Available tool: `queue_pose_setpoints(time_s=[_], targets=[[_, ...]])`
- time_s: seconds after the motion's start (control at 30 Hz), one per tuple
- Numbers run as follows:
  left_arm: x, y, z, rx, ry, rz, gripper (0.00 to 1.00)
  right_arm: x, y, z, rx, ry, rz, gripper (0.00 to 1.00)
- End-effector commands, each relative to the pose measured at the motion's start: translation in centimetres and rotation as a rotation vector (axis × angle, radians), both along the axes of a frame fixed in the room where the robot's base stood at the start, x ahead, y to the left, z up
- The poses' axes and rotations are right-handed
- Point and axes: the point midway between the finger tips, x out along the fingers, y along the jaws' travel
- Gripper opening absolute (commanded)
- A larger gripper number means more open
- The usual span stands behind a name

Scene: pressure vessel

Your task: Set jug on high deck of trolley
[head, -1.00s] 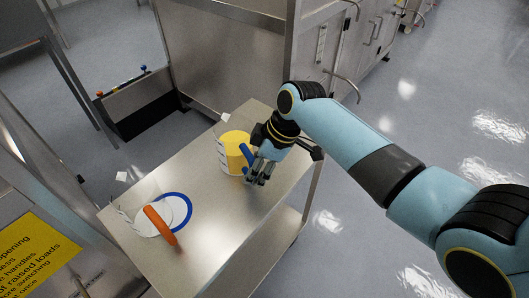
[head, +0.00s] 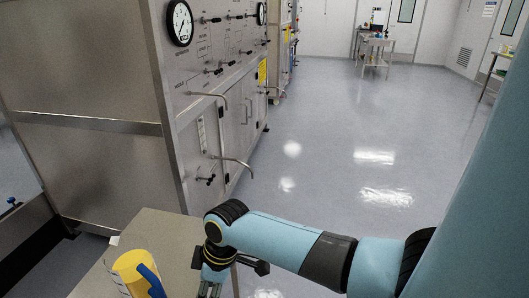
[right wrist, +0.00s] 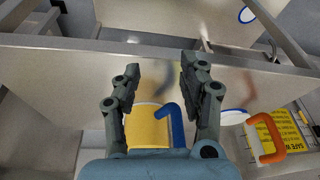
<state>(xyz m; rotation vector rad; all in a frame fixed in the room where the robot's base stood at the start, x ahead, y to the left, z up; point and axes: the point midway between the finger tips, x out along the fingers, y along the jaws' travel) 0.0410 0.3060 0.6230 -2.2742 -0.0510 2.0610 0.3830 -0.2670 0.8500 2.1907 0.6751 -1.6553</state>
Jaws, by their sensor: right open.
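A yellow jug (head: 132,270) with a blue handle (head: 151,280) stands upright on the trolley's top deck (head: 165,232), cut by the bottom edge of the head view. In the right wrist view the yellow jug (right wrist: 145,128) shows below the fingertips, its blue handle toward the right finger. My right gripper (head: 210,289) is to the right of the jug, apart from it. A second jug with an orange handle (right wrist: 268,142) shows at the right there. My left gripper is out of view.
A steel cabinet (head: 95,85) with gauges and projecting lever handles (head: 238,166) stands behind the trolley. Open floor (head: 330,150) lies to the right. A yellow warning sign (right wrist: 297,125) shows in the right wrist view.

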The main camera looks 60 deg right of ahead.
Motion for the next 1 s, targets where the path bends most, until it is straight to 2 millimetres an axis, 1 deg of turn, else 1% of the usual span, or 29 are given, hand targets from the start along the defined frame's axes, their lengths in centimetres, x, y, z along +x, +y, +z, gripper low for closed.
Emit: queue_pose_setpoints(time_s=[0.03,0.07,0.1,0.17,0.2,0.27,0.3,0.4,0.5,0.6,0.63,0.9,1.0], targets=[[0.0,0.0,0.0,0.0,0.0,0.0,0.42,-3.1,-0.9,-4.3,-0.021,0.044,-0.086,0.42],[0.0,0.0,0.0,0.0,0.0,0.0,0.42,-4.8,-1.4,-6.5,-0.038,0.06,-0.141,0.42],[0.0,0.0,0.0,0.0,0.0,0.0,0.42,-7.4,-2.1,-9.3,-0.059,0.077,-0.207,0.42],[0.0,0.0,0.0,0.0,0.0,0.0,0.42,-11.6,-3.0,-13.1,-0.091,0.099,-0.293,0.42],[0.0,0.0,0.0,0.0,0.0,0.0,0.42,-14.7,-3.5,-15.3,-0.112,0.112,-0.343,0.42],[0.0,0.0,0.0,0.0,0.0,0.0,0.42,-19.2,-3.9,-17.9,-0.135,0.126,-0.405,0.42],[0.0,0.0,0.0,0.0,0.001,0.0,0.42,-22.0,-4.0,-19.2,-0.145,0.132,-0.437,0.42],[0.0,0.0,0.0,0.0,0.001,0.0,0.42,-28.1,-4.2,-21.4,-0.162,0.144,-0.497,0.42],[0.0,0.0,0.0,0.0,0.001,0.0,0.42,-32.0,-4.0,-22.3,-0.165,0.149,-0.531,0.42],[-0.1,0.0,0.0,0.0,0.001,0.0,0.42,-34.0,-3.8,-22.7,-0.163,0.151,-0.547,0.42],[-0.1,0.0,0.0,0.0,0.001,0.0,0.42,-34.2,-3.8,-22.7,-0.163,0.151,-0.549,0.42],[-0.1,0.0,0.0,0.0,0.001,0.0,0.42,-34.3,-3.8,-22.7,-0.162,0.151,-0.551,0.42],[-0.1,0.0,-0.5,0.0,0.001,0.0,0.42,-34.3,-3.8,-23.2,-0.162,0.151,-0.551,0.42]])
